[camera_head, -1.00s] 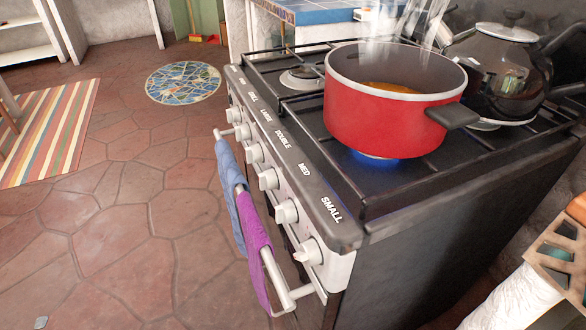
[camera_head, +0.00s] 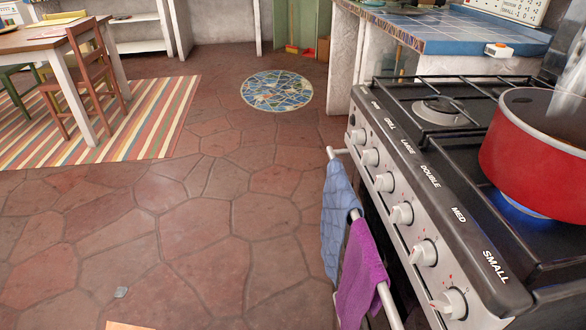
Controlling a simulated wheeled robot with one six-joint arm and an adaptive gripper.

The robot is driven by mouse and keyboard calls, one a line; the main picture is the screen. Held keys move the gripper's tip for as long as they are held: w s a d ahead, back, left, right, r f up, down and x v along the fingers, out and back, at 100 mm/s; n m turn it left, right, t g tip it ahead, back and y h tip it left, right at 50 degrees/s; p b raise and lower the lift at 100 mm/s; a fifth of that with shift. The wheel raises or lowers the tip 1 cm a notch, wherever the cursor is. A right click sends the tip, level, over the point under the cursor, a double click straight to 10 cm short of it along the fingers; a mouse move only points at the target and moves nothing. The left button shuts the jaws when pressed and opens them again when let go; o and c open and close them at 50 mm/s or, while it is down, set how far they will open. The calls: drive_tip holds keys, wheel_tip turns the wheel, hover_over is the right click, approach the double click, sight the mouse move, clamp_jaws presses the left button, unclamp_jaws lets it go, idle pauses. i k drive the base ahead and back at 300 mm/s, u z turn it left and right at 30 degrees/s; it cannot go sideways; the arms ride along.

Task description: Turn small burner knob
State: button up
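The small burner knob (camera_head: 450,303) is a white round knob on the stove's front panel, at the near end below the word SMALL (camera_head: 495,267). It sits near the bottom right of the head view. The other white knobs run away from it along the panel, with the MED knob (camera_head: 423,253) beside it. A red pot (camera_head: 535,150) stands on the stove (camera_head: 420,150) over a lit blue flame (camera_head: 520,205). My gripper is not in view.
A blue towel (camera_head: 340,212) and a purple towel (camera_head: 362,275) hang on the oven rail below the knobs. The stone floor (camera_head: 190,230) left of the stove is open. A table (camera_head: 50,40) and chairs stand on a striped rug (camera_head: 150,120) at far left.

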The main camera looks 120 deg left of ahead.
sight(450, 303)
drive_tip(key=u, duration=3.3)
drive_tip(key=i, duration=0.5)
drive_tip(key=u, duration=0.2)
drive_tip(key=k, duration=0.55)
drive_tip(key=z, duration=0.8)
drive_tip(key=i, duration=0.15)
drive_tip(key=u, duration=0.4)
drive_tip(key=i, duration=0.15)
drive_tip(key=z, duration=0.35)
drive_tip(key=k, duration=1.45)
drive_tip(key=u, duration=0.2)
